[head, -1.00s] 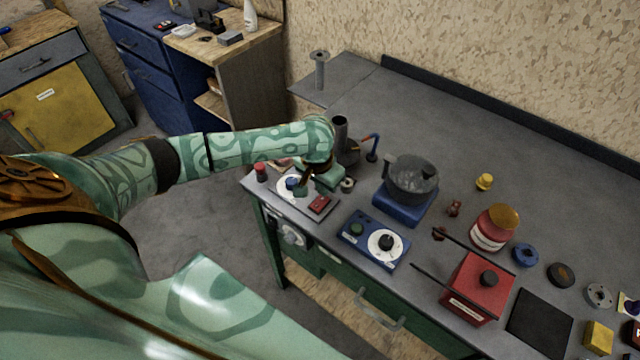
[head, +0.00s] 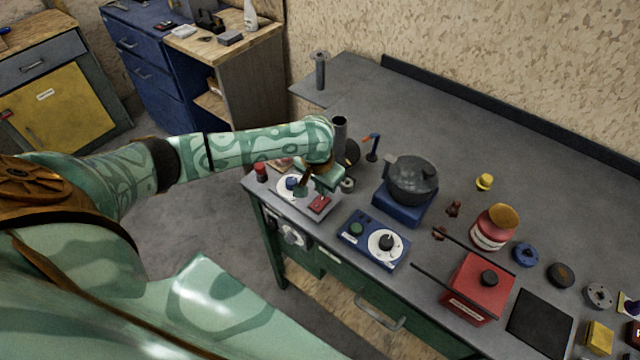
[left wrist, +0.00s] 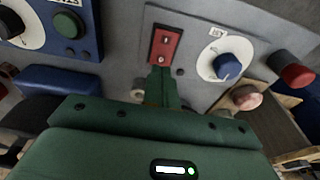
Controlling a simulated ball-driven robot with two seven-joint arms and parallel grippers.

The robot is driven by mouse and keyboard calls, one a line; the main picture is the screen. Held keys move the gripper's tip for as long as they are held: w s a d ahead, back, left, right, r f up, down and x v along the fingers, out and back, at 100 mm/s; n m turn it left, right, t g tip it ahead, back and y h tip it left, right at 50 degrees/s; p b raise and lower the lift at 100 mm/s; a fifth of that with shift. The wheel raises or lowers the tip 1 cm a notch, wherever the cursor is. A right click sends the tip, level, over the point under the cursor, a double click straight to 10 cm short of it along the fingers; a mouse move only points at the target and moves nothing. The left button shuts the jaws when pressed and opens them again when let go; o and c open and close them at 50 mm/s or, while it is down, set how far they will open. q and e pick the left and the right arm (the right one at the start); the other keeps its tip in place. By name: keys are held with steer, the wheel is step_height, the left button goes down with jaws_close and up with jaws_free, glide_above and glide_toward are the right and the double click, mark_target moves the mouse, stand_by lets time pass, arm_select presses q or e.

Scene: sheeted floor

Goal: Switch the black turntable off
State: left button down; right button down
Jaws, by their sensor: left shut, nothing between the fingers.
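A grey control box (head: 327,212) stands at the bench's left end. It carries a red rocker switch (head: 319,203) and a white dial with a blue knob (head: 291,183). In the left wrist view the rocker (left wrist: 165,45) is at top centre. My left gripper (left wrist: 162,76) is shut and empty, its tips at the rocker's lower end; I cannot tell whether they touch. In the head view the left gripper (head: 318,190) is just above the box. A dark round thing (head: 351,152) behind my wrist may be the black turntable; it is partly hidden.
A blue box (head: 352,243) with a green button and white dial stands right of the grey box. A dark pot (head: 411,178) sits on a blue base behind it. A red button (head: 261,172) is at the left edge.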

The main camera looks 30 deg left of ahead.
mark_target(322, 199)
arm_select(q)
steer(key=shift+f+b, duration=0.3)
steer(key=shift+f, duration=0.8)
stand_by(0.6)
step_height(322, 199, up, 7)
steer(key=p, duration=0.9)
stand_by(0.4)
